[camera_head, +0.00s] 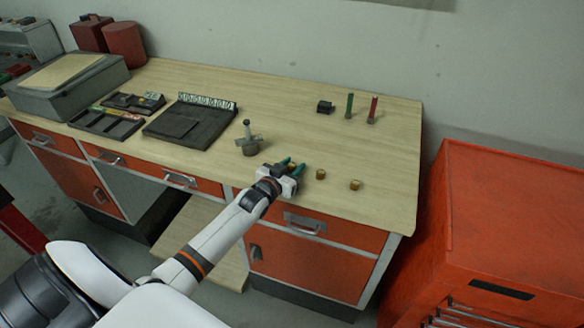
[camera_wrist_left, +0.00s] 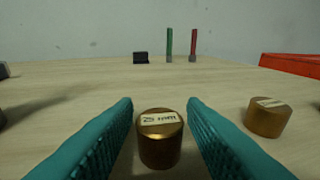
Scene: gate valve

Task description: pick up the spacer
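Several small brass cylinders, the spacers, are near the front edge of the table. One spacer (camera_wrist_left: 160,140), labelled "25 mm", stands upright between the teal fingers of my left gripper (camera_wrist_left: 160,112), with a gap on each side. In the head view my left gripper (camera_head: 293,166) is low over the table, its fingers partly hiding that spacer. A second spacer (camera_head: 320,174) stands just to the right and also shows in the wrist view (camera_wrist_left: 268,117), its label unreadable. A third spacer (camera_head: 355,184) stands farther right. My left gripper is open. My right gripper is not in view.
A grey valve part (camera_head: 249,142) with an upright stem stands left of my gripper. A black block (camera_head: 325,107), a green post (camera_head: 349,106) and a red post (camera_head: 372,109) stand behind. Dark trays (camera_head: 190,124) lie left. The table's right part is mostly clear.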

